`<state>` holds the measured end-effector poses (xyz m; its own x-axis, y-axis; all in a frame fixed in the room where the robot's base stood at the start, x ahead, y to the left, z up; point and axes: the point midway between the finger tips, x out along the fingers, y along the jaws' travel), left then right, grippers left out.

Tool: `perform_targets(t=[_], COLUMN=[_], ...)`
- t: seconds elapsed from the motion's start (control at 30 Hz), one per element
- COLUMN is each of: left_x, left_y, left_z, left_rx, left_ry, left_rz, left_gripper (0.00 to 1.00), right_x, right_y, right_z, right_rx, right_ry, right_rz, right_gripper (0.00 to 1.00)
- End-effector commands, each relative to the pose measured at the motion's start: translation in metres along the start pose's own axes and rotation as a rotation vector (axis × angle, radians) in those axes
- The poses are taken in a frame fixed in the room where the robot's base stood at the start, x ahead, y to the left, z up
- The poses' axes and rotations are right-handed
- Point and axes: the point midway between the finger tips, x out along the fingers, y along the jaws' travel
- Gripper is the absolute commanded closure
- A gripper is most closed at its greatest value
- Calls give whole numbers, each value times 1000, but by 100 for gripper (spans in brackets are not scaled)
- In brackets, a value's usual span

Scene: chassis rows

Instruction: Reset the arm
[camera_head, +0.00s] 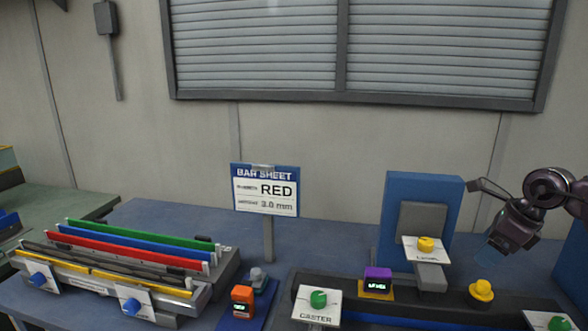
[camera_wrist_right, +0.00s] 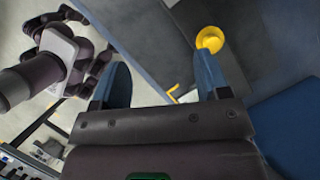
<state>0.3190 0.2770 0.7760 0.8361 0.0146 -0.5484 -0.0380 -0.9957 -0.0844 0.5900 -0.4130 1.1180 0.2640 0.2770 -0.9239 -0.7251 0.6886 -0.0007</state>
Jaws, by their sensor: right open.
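My right gripper (camera_head: 497,252) is at the right of the head view, raised above the bench and just right of the blue upright block. It is empty. In the right wrist view its two blue fingers (camera_wrist_right: 163,88) stand apart with nothing between them. A yellow knob (camera_head: 481,291) is below the gripper on the dark chassis. The same knob appears beyond the fingers in the right wrist view (camera_wrist_right: 210,40). My left gripper does not show in the head view.
A blue upright block (camera_head: 395,215) stands close left of my right gripper. A sign reading RED, 3.0 mm (camera_head: 265,190) stands mid-bench. A rack with green, blue, red and yellow bars (camera_head: 225,275) is at left. An orange device (camera_head: 242,300) and a purple device (camera_head: 377,280) stand between.

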Motion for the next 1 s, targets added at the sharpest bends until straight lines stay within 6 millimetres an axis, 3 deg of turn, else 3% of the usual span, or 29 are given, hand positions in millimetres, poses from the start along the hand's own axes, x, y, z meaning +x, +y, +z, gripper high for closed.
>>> perform_targets(t=[0.17,0.33,0.47,0.63,0.8,1.0], left_x=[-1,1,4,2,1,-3], left_y=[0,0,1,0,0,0], left_z=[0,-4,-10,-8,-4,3], left_rx=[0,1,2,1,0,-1], left_ry=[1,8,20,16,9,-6], left_rz=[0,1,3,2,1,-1], left_gripper=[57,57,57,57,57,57], right_x=[-2,-16,-28,-18,14,69], right_y=[0,12,35,70,88,96], right_z=[25,69,119,162,166,132], right_rx=[83,197,318,625,1062,1603], right_ry=[-153,-389,-621,-897,-1071,-1138], right_rz=[3,72,200,481,763,988], right_gripper=[31,31,31,31,31,31])
